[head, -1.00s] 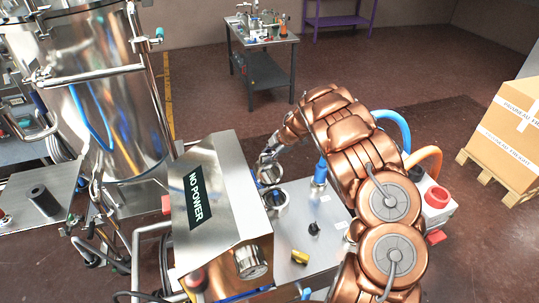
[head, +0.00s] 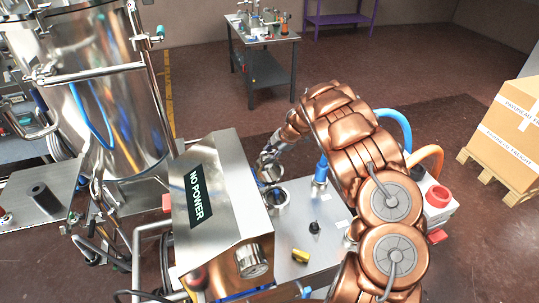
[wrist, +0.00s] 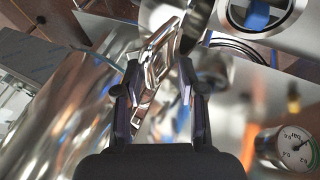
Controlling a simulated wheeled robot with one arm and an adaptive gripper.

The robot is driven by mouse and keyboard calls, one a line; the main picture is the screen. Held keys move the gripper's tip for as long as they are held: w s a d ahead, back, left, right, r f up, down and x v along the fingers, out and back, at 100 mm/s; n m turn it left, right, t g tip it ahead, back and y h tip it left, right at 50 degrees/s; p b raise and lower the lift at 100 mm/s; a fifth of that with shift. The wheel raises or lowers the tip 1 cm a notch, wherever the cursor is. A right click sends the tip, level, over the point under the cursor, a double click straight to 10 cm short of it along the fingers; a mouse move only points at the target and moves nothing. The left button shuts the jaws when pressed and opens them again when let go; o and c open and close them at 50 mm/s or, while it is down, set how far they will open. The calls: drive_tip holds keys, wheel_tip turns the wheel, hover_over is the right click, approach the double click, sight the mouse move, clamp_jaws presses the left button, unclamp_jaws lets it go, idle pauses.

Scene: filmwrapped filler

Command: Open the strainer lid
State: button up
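My gripper (head: 267,168) is at the far side of the silver box, by a group of small shiny metal fittings (head: 277,201). These look like the strainer, but I cannot make out which part is its lid. In the wrist view, my gripper (wrist: 160,78) has its two dark fingers apart. A shiny metal piece (wrist: 158,62), like a clamp or handle, lies between or just beyond the fingertips. I cannot tell whether the fingers touch it. My arm hides part of the area in the head view.
The silver box labelled NO POWER (head: 208,200) stands close to my gripper's left. A large steel tank (head: 115,110) is further left. A pressure gauge (wrist: 296,146) shows at lower right in the wrist view. A cardboard box (head: 512,125) sits on a pallet at the right.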

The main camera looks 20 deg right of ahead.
drive_tip(key=v, duration=1.1)
